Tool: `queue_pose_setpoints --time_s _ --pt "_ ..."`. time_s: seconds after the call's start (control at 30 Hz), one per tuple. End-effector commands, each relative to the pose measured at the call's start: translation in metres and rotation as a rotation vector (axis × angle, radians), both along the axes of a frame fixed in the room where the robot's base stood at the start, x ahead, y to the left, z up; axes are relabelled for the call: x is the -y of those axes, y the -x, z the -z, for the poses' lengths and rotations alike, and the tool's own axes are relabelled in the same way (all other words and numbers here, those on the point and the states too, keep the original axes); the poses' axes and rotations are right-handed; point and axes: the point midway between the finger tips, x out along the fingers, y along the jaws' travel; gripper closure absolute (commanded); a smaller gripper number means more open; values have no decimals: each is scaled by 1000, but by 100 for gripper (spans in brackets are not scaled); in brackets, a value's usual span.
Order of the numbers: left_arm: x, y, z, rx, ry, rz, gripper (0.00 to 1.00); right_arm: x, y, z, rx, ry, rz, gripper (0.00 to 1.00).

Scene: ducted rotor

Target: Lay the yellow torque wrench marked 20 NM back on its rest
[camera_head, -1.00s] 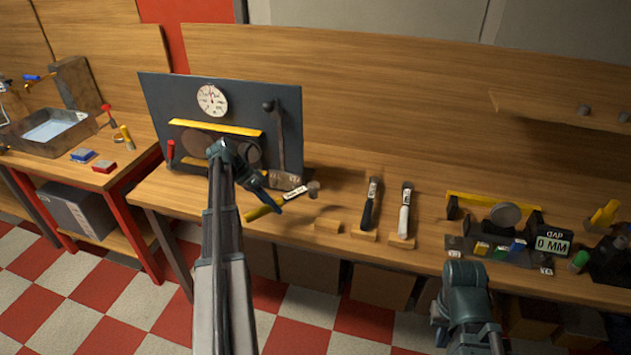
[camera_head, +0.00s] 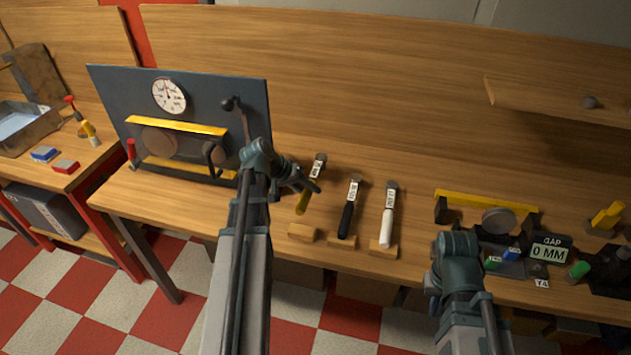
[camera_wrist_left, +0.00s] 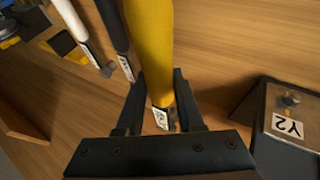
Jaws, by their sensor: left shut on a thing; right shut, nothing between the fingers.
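The yellow torque wrench (camera_head: 302,203) is held in my left gripper (camera_head: 313,183), its white label toward the back and its handle toward the front. It is above or just behind a low, bare wooden rest (camera_head: 303,232); the height between them is unclear. In the left wrist view, the jaws (camera_wrist_left: 158,108) are closed around the yellow wrench (camera_wrist_left: 152,45). The label is too small to read. My right gripper (camera_head: 436,290) is low at the front right, mostly hidden by its own arm, with nothing seen in it.
The black-handled wrench (camera_head: 347,218) and white-handled wrench (camera_head: 387,226) lie on neighbouring rests close to the right. A dark panel with a dial (camera_head: 169,95) stands to the left. A gap gauge (camera_head: 550,251) is at the right.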

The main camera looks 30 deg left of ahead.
Motion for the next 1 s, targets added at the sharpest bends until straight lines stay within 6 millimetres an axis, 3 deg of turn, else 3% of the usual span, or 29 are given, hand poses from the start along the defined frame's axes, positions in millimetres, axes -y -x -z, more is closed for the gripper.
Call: queue_pose_setpoints --time_s 0.53,1.0 --pt "1 0 5 3 0 -9 100 0 0 6 0 0 0 100" --pt "1 0 47 3 0 -9 100 0 0 48 0 0 0 100"
